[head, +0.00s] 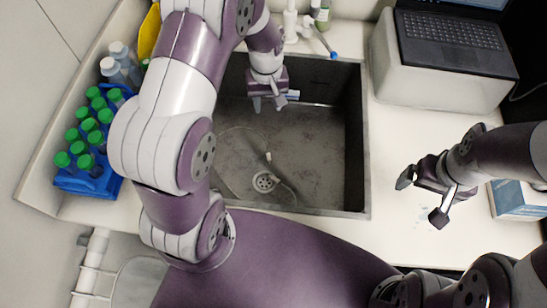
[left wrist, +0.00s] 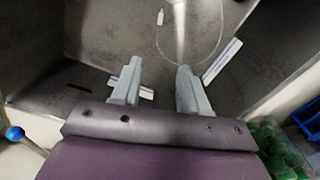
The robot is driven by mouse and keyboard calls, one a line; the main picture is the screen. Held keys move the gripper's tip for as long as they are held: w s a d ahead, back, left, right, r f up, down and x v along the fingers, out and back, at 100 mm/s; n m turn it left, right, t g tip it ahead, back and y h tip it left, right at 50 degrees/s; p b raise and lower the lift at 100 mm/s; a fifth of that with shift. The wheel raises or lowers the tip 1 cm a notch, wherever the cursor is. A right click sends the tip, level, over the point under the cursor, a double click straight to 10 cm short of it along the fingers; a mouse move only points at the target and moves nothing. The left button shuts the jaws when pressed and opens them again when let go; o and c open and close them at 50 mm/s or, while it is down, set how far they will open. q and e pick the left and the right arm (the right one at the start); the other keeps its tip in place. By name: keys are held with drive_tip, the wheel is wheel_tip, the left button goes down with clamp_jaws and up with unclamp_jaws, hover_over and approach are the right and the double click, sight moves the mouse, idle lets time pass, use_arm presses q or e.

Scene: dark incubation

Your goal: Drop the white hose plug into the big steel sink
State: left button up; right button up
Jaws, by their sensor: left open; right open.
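The big steel sink (head: 335,206) is a dark grey basin in the middle of the head view. A small white piece on a thin pale hose, which looks like the white hose plug (head: 268,157), lies inside the sink near the drain. It also shows in the left wrist view (left wrist: 160,17), beyond the fingertips. My left gripper (head: 268,104) is open over the far part of the sink, apart from the plug. In the left wrist view its fingers (left wrist: 158,73) are spread with nothing clearly held. My right gripper (head: 421,197) is open and empty over the counter right of the sink.
A blue rack (head: 75,186) of green-capped bottles stands left of the sink. A laptop (head: 455,40) sits on a white box (head: 425,85) at the back right. A blue-white box (head: 520,200) is near my right arm. Pale strips near the left fingers are unclear.

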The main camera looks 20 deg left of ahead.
use_arm(q)
wheel_tip(320, 180, up, 9)
drive_tip(key=shift+f+b, duration=0.15)
drive_tip(key=shift+b, duration=0.25)
drive_tip(key=s+d+m, duration=0.1)
drive_tip(key=s+m, duration=0.2)
drive_tip(key=s, duration=0.3)
drive_tip(key=s+d+f+m+t, duration=0.1)
drive_tip(key=s+m, duration=0.2)
drive_tip(key=s, duration=0.4)
drive_tip(key=shift+s+d+f, duration=0.15)
drive_tip(key=shift+s+d, duration=0.15)
drive_tip(key=shift+s, duration=0.1)
